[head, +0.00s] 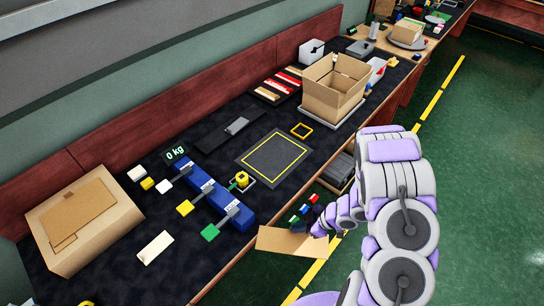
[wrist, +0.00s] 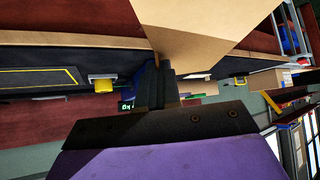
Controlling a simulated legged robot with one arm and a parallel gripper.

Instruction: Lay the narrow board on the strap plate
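My gripper (head: 318,230) is out past the front edge of the bench, low on the right, and its fingers are partly hidden. It is shut on a flat tan board (head: 287,243), which I take for the narrow board. The board hangs beside the bench edge and fills the upper middle of the wrist view (wrist: 205,30), at the dark fingers (wrist: 162,82). A dark plate with a yellow outline (head: 273,158) lies flat and empty on the bench. A thin dark plate (head: 218,134) with a grey bar lies behind it. I cannot tell which is the strap plate.
An open carton (head: 335,95) stands on the bench at the back right. A closed carton (head: 84,222) stands at the left. A blue bar (head: 209,191) with coloured blocks around it lies left of the outlined plate.

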